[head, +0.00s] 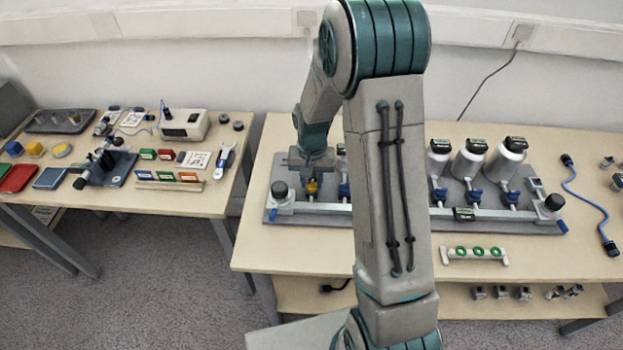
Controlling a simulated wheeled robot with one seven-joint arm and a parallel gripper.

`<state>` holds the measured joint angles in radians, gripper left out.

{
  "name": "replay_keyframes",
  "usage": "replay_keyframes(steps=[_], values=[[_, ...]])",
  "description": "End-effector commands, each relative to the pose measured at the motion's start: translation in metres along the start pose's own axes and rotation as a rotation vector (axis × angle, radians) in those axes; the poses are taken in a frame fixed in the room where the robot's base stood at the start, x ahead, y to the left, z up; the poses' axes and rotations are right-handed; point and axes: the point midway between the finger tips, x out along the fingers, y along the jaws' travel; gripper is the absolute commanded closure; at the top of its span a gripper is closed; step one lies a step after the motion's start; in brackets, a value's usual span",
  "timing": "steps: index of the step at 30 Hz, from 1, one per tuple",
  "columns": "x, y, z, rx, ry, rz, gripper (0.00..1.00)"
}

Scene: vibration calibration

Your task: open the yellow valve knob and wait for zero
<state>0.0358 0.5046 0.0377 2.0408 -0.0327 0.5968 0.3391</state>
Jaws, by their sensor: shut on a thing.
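The yellow valve knob (312,186) sits near the left end of a grey manifold board (440,224) on the right-hand table. My gripper (313,174) points down over it and is shut on the knob. The fingertips are small in the head view and partly cover the knob, so its turn angle cannot be told. Blue valve knobs (438,195) stand farther right, below white canisters with dark displays (504,160). A small display (464,214) sits on the front pipe; its reading is too small to read. My arm hides the middle of the board.
A rack with green rings (474,254) stands at the table's front. A blue cable (590,205) lies at the right. The left table (120,195) holds a microscope-like device (104,160), colored blocks and trays. A gap separates the tables.

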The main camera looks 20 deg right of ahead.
Motion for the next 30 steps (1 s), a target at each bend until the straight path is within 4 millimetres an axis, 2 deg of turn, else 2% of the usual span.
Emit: replay_keyframes(steps=[11, 30], values=[[0.0004, -0.0005, 0.0001, 0.111, 0.000, 0.000, 0.95], [-0.0016, -0.0010, 0.0000, 0.688, 0.001, 0.000, 0.95]])
